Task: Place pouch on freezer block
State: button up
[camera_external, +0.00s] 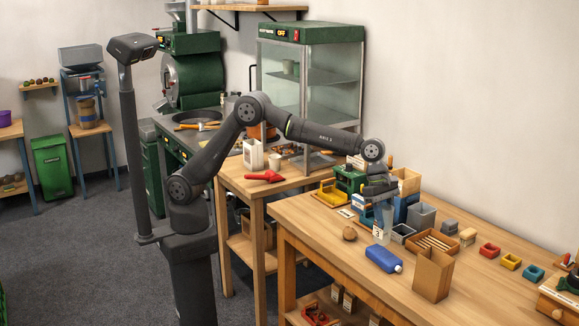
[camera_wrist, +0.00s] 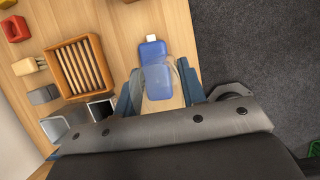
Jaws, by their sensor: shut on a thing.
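The blue freezer block (camera_external: 382,259) with a white cap lies flat on the wooden table. It also shows in the wrist view (camera_wrist: 152,50), ahead of my fingers. My gripper (camera_external: 381,208) is shut on a clear, see-through pouch (camera_external: 383,228) with a small pale label. The pouch hangs down between the fingers. In the wrist view the pouch (camera_wrist: 160,80) overlaps the near part of the block, between my fingertips (camera_wrist: 160,82). It appears just behind or above the block; I cannot tell whether they touch.
A cardboard box (camera_external: 433,275) stands right of the block. A slotted wooden rack (camera_external: 432,242) and grey bins (camera_external: 422,216) sit behind. Small red (camera_external: 489,250), yellow and teal trays lie farther right. The table's front edge is near the block.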

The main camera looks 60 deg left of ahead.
jog(key=shift+w+a+f, duration=0.1)
jog(key=shift+w+f, duration=0.4)
jog(key=shift+f, duration=0.45)
jog(key=shift+w+f, duration=0.5)
jog(key=shift+f, duration=0.45)
jog(key=shift+w+a+f, duration=0.1)
jog(key=shift+w+f, duration=0.4)
jog(key=shift+f, duration=0.45)
jog(key=shift+f, duration=0.1)
jog(key=o, duration=1.2)
jog(key=v, duration=1.2)
